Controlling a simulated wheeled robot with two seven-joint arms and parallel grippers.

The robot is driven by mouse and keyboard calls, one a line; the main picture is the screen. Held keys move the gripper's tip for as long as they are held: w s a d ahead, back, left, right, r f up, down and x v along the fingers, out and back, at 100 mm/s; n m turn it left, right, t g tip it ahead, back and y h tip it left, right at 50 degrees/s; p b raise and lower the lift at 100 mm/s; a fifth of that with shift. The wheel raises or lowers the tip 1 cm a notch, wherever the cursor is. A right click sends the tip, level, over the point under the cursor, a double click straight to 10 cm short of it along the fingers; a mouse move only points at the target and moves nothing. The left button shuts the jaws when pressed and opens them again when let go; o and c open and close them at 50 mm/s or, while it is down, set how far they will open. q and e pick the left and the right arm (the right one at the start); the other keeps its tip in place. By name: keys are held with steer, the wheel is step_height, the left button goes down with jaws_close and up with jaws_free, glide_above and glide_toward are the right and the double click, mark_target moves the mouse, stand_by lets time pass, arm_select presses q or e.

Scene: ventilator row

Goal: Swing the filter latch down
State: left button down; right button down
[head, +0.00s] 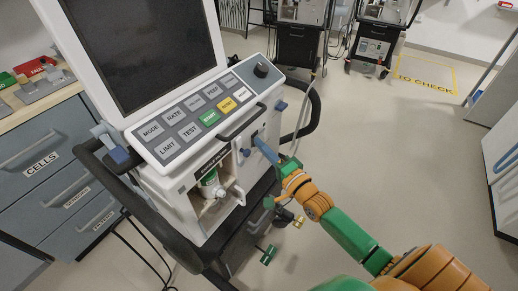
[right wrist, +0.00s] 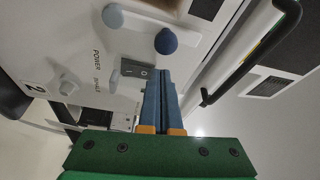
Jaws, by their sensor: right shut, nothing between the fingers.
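The ventilator (head: 165,155) stands at left centre with its front toward my right arm. A small open bay (head: 203,190) low on its front holds a green-and-white cylinder and a white knob-like part (head: 223,191); I cannot tell for sure which part is the filter latch. My right gripper (head: 258,141) is shut and empty, its blue fingers pointing at the front panel right of the bay. In the right wrist view its fingertips (right wrist: 159,73) lie beside the power switch (right wrist: 134,68), below a dark blue knob (right wrist: 166,41); contact is unclear. My left gripper is not in view.
A black bar handle (head: 241,123) crosses the front above the fingers. A black rail (head: 135,205) runs around the cart. Drawers (head: 55,185) stand at left, and more ventilators (head: 376,45) stand at the back. The floor (head: 400,140) at right is clear.

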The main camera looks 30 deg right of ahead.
steer(key=shift+s+a, duration=0.25)
steer(key=shift+a, duration=0.25)
steer(key=shift+s+a, duration=0.25)
steer(key=shift+a, duration=0.2)
steer(key=shift+f, duration=0.1)
steer(key=shift+d, duration=0.1)
